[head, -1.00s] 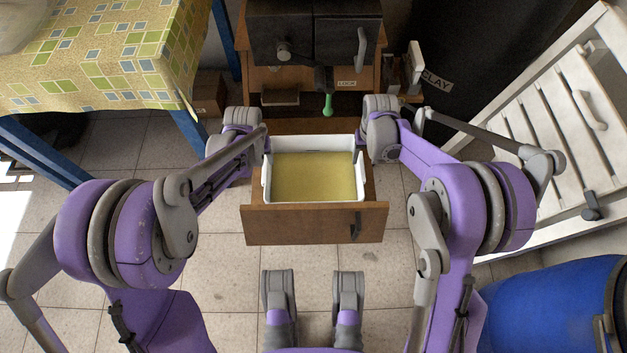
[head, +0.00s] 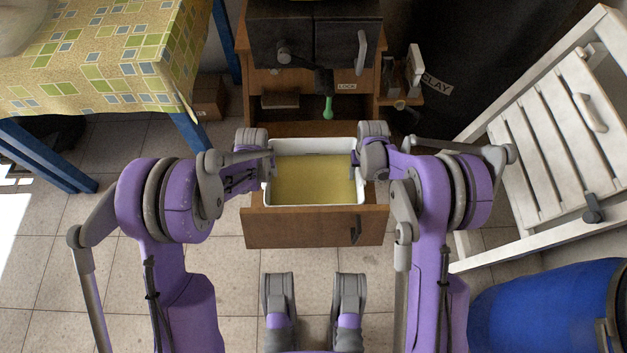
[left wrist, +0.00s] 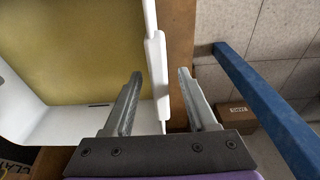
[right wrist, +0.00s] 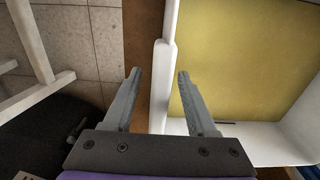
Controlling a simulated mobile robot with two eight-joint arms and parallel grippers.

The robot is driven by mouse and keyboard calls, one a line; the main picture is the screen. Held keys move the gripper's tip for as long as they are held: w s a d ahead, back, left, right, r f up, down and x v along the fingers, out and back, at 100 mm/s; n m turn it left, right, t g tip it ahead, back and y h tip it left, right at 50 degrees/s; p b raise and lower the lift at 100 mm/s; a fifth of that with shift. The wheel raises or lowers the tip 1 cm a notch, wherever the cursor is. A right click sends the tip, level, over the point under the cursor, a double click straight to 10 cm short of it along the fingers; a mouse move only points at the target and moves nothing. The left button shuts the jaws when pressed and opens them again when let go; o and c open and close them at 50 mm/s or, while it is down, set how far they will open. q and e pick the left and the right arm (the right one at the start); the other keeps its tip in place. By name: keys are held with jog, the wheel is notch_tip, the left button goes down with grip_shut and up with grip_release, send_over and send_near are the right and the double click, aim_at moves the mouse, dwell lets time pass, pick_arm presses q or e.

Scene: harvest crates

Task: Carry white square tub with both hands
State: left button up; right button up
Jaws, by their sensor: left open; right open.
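The white square tub (head: 313,204), with a yellowish inside, sits upright in an open wooden drawer (head: 290,229) in the head view. My left gripper (head: 270,161) is at the tub's left wall, open. In the left wrist view, the left gripper (left wrist: 159,73) has one finger on each side of the tub's white side handle (left wrist: 158,75). My right gripper (head: 357,158) is at the tub's right wall, open. In the right wrist view, the right gripper (right wrist: 159,72) has its fingers on either side of the opposite handle (right wrist: 160,90). Neither is closed on it.
A dark-doored wooden cabinet (head: 258,75) stands behind the drawer. A table with a patterned cloth (head: 110,60) is at the left on blue legs. A white slatted chair (head: 540,140) and a blue barrel (head: 545,305) are at the right. Tiled floor lies in front.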

pick_arm(q)
jog(key=shift+w+f, duration=0.15)
jog(key=shift+f, duration=1.05)
pick_arm(e)
jog(key=shift+f, duration=1.2)
pick_arm(q)
jog(key=shift+c, duration=0.3)
pick_arm(e)
jog(key=shift+c, duration=0.3)
pick_arm(q)
grip_shut()
pick_arm(e)
grip_shut()
